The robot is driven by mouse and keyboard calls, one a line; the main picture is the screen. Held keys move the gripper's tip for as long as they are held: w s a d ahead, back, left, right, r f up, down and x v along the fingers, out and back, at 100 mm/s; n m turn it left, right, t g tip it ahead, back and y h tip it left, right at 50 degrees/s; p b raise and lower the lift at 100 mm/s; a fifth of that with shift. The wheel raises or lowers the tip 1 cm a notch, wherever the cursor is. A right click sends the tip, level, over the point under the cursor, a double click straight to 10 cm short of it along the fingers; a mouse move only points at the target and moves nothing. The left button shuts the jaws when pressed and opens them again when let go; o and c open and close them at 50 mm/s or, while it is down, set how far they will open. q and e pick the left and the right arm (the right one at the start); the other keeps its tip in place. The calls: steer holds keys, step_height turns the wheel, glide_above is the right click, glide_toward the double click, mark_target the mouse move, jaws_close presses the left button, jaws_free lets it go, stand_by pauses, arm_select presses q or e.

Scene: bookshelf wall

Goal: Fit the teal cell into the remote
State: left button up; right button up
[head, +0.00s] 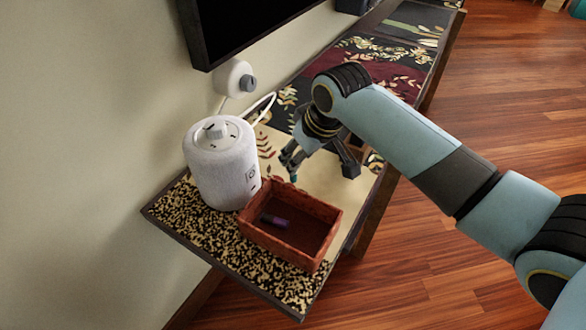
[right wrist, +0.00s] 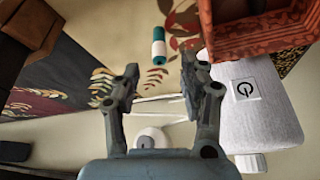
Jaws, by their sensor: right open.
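The teal cell is a small cylinder, teal at both ends with a white band. It lies on the patterned shelf top in the right wrist view (right wrist: 158,48), ahead of the gap between my right fingertips. In the head view its teal end (head: 293,178) shows just below the fingers. My right gripper (head: 290,162) is open and empty above the shelf; its spread fingers also show in the right wrist view (right wrist: 160,80). The cell is apart from both fingers. I cannot make out the remote for certain. My left gripper is not in view.
A reddish-brown tray (head: 330,238) holds a purple and dark cell (head: 275,220). A white round speaker (head: 222,170) stands beside it against the wall. A dark angular object (head: 347,158) with brown parts sits right of my gripper. A black screen (head: 235,25) overhangs the shelf.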

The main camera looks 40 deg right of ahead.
mark_target(294, 180)
steer(key=b+x, duration=0.1)
steer(key=x, duration=0.5)
steer(key=shift+f, duration=0.25)
jaws_close()
